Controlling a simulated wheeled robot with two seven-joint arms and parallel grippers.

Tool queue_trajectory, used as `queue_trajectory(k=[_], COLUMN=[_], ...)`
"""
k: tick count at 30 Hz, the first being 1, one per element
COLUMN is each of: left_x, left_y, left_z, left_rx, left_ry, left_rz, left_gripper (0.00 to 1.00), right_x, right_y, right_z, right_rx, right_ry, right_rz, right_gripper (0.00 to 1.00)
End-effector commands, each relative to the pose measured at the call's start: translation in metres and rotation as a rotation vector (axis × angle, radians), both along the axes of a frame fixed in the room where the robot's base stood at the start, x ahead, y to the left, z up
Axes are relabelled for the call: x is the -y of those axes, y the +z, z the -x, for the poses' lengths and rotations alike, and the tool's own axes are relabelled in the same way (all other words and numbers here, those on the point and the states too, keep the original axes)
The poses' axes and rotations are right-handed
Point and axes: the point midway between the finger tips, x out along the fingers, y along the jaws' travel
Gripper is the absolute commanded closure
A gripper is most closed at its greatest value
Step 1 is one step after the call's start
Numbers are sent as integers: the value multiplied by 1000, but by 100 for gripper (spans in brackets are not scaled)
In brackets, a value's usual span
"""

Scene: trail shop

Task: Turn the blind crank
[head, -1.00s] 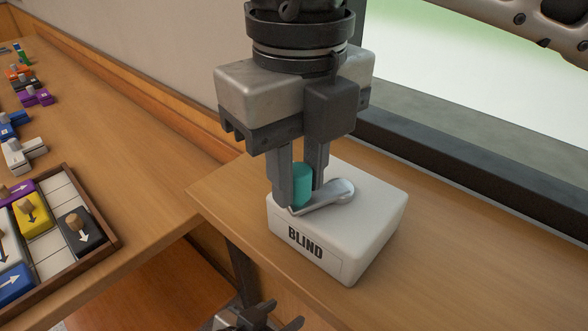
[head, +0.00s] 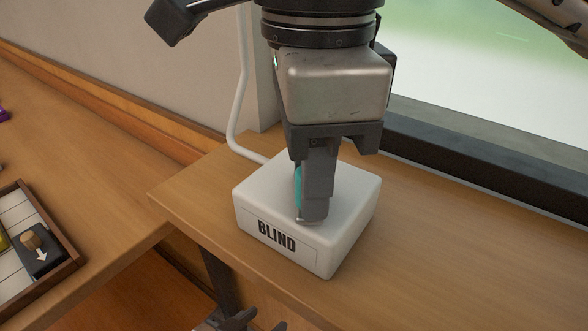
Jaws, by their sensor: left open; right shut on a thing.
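The white box (head: 352,213) labelled BLIND sits on the wooden counter below the window. My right gripper (head: 314,212) points down over its top, shut on the crank's teal handle (head: 298,186). Only a strip of the handle shows at the fingers' left edge. The crank's metal arm is almost wholly hidden behind the fingers, so I cannot tell its direction. My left gripper (head: 238,319) is open and empty, low at the bottom edge and apart from the box; it is partly cut off.
A white cable (head: 239,95) runs down the wall to behind the box. A wooden tray (head: 62,231) with arrow-marked blocks lies on the lower-left counter. A dark window sill (head: 480,167) borders the right side. The counter (head: 430,275) right of the box is clear.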

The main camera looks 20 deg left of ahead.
Motion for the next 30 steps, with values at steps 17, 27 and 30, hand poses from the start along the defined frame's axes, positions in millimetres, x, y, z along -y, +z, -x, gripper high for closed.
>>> queue_trajectory(k=[17, 27, 30], left_x=[1, 1, 1], left_y=[1, 0, 0], left_z=[0, 1, 2], left_rx=[8, 2, -1], left_ry=[-3, -4, -4], left_rz=[1, -1, -1], left_gripper=[53, 53, 53], right_x=[24, 33, 35], right_y=[2, 2, 2], right_z=[-14, -27, -30], right_rx=[2, 2, 3], right_ry=[543, 854, 933], right_rz=[-3, -3, -3], right_gripper=[100, 100, 100])
